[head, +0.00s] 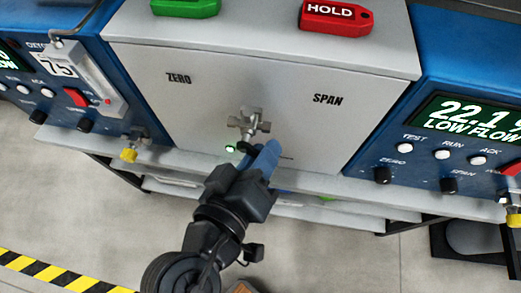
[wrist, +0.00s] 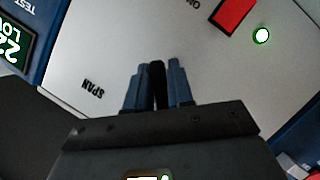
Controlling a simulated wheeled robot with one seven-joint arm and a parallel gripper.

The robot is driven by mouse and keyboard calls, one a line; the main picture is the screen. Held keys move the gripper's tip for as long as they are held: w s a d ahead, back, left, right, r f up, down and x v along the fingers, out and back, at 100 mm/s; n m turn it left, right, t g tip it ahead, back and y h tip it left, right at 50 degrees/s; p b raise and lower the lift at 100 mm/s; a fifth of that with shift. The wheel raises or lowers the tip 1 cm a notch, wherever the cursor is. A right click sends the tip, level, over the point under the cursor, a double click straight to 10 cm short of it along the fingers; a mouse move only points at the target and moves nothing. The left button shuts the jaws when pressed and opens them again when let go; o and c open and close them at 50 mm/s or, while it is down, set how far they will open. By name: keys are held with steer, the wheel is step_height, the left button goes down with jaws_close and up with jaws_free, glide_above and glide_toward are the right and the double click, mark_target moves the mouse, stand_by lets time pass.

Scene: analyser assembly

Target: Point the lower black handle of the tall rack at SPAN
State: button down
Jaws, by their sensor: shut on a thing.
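The grey panel (head: 200,105) carries the labels ZERO (head: 178,79) at left and SPAN (head: 327,99) at right. A metal valve fitting (head: 250,121) sits between and below them. My gripper (head: 268,150) reaches up to the panel just below the fitting. In the wrist view its blue fingers (wrist: 158,85) are shut on the black handle (wrist: 158,75), which shows as a dark strip between them. The SPAN label (wrist: 92,88) appears upside down to the left of the fingers there. My fingers hide most of the handle in the head view, so I cannot tell exactly where it points.
A green light (head: 230,149) glows beside the fingers. Blue analysers with knobs and yellow-tipped fittings flank the panel, one at left (head: 70,75) and one at right (head: 440,100). A green tag (head: 186,8) and a red HOLD tag (head: 335,16) lie on top.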

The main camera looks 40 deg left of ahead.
steer(key=n, duration=0.1)
steer(key=r+n+t+p, duration=0.1)
steer(key=n, duration=0.1)
steer(key=d+n+t+h, duration=0.1)
steer(key=shift+w+r+p, duration=0.3)
steer(key=shift+r+p, duration=0.05)
steer(key=shift+p, duration=0.05)
steer(key=shift+r+n+t, duration=0.3)
steer(key=shift+n+t, duration=0.1)
steer(key=shift+n, duration=0.45)
steer(key=shift+r+n+t, duration=0.25)
steer(key=shift+n+t, duration=0.15)
steer(key=shift+n, duration=0.45)
steer(key=c, duration=1.1)
jaws_free()
steer(key=shift+s+d+b, duration=0.2)
steer(key=shift+s, duration=1.1)
steer(key=shift+s+d+b, duration=0.2)
steer(key=shift+s, duration=1.05)
steer(key=shift+s+d+b, duration=0.2)
steer(key=shift+s, duration=1.1)
